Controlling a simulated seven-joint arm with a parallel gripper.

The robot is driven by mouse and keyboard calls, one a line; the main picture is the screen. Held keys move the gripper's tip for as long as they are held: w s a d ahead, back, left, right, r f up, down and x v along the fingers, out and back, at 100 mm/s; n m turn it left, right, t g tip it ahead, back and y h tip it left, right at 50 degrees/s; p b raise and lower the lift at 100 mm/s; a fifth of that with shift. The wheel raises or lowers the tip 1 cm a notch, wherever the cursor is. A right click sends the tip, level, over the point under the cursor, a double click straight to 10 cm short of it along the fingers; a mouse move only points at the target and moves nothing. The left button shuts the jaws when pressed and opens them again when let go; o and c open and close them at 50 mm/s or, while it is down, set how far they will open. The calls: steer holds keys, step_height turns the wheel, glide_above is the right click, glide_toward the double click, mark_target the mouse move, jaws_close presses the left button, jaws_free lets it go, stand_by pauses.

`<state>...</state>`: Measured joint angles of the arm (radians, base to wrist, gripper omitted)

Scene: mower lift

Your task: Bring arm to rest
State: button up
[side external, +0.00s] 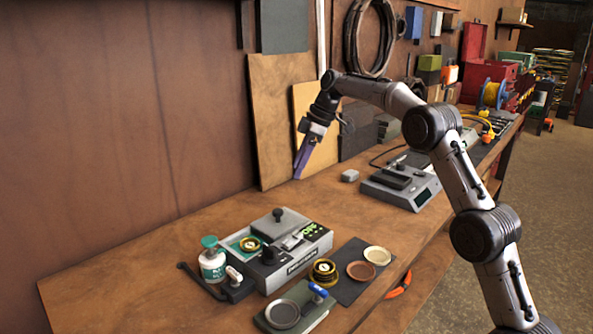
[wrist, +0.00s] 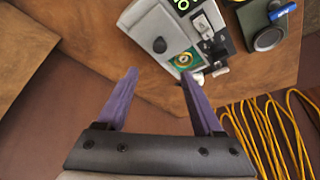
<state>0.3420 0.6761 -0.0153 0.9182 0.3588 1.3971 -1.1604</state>
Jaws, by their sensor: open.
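My gripper (side external: 301,165) hangs at the end of my arm, pointing down beside the wall boards. It is above the bench and behind the grey machine. In the wrist view its two purple fingers (wrist: 157,95) are spread apart with nothing between them. The wooden bench (side external: 130,262) lies below. The grey machine (side external: 283,245) with green lights and a black knob stands on the bench, apart from the gripper. It also shows in the wrist view (wrist: 150,25), beyond the fingertips.
A white bottle with a green cap (side external: 212,262) stands left of the machine. A dark mat (side external: 345,292) holds round lids. A grey device (side external: 400,186) sits farther along the bench. Yellow cable (wrist: 270,135) shows lower right in the wrist view.

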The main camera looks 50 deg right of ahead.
stand_by(0.3)
steer(key=s+a+r+n+t, duration=0.1)
steer(key=s+a+r, duration=0.25)
steer(key=r, duration=0.25)
steer(key=s+a+r, duration=0.3)
steer(key=a+r, duration=0.1)
steer(key=r, duration=0.2)
steer(key=s+a+r+t+h, duration=0.1)
steer(key=s+a+r, duration=0.1)
steer(key=s, duration=0.4)
steer(key=s+a+r, duration=0.1)
steer(key=s+a, duration=0.2)
steer(key=s, duration=0.4)
steer(key=s+a+f+m+h, duration=0.15)
steer(key=s+f+m, duration=0.3)
steer(key=s, duration=0.85)
steer(key=s+d+f+m, duration=0.1)
steer(key=s+f+m, duration=0.4)
steer(key=f, duration=0.8)
steer(key=s, duration=0.3)
steer(key=shift+d+h, duration=0.35)
steer(key=shift+d, duration=0.05)
steer(key=shift+s+r+m, duration=0.1)
steer(key=shift+m, duration=0.15)
